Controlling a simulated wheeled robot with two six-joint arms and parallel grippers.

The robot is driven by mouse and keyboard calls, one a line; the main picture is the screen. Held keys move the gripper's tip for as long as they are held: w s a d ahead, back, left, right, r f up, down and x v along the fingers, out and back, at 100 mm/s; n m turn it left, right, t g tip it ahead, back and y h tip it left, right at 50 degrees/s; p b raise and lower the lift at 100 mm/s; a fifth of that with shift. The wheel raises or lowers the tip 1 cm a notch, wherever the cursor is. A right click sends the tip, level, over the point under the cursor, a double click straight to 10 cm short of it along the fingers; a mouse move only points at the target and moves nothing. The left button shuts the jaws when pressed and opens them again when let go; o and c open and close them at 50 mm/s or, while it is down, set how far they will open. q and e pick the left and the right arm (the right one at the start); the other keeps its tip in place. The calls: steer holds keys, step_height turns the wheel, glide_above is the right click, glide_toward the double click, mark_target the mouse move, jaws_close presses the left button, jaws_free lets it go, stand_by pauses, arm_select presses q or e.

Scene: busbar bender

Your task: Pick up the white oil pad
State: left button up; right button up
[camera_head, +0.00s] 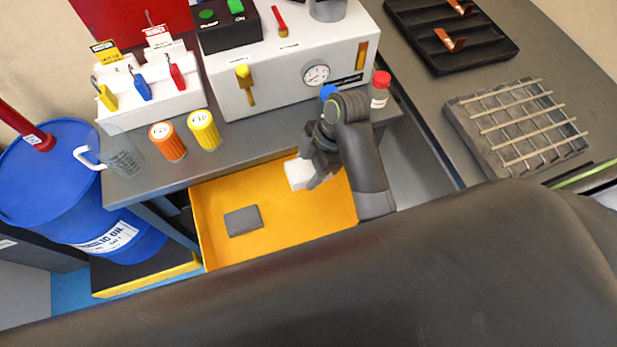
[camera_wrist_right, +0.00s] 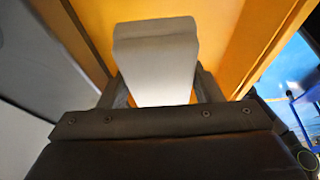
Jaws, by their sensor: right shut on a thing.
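The white oil pad (camera_head: 298,174) is a small pale block at the upper right part of an open yellow drawer (camera_head: 285,222). My right gripper (camera_head: 316,172) reaches down into the drawer and is shut on the white pad. In the right wrist view the pad (camera_wrist_right: 155,60) sits between the two fingers of the gripper (camera_wrist_right: 160,92), with the yellow drawer floor behind it. I cannot tell whether the pad touches the drawer floor. A grey pad (camera_head: 243,220) lies flat in the drawer at the left. My left gripper is not in view.
The grey bench edge (camera_head: 165,180) overhangs the drawer's back. On the bench stand an orange canister (camera_head: 167,141), a yellow canister (camera_head: 204,130), a clear mug (camera_head: 122,157), a red-capped bottle (camera_head: 379,90) and a white machine (camera_head: 290,75). A blue drum (camera_head: 62,185) stands at left.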

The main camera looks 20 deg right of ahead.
mark_target(308, 167)
step_height(308, 167, up, 11)
steer(key=p, duration=0.8)
steer(key=shift+f, duration=0.15)
steer(key=o, duration=0.4)
steer(key=c, duration=0.3)
steer(key=shift+f+b, duration=0.45)
steer(key=shift+f, duration=0.25)
steer(key=shift+c, duration=0.2)
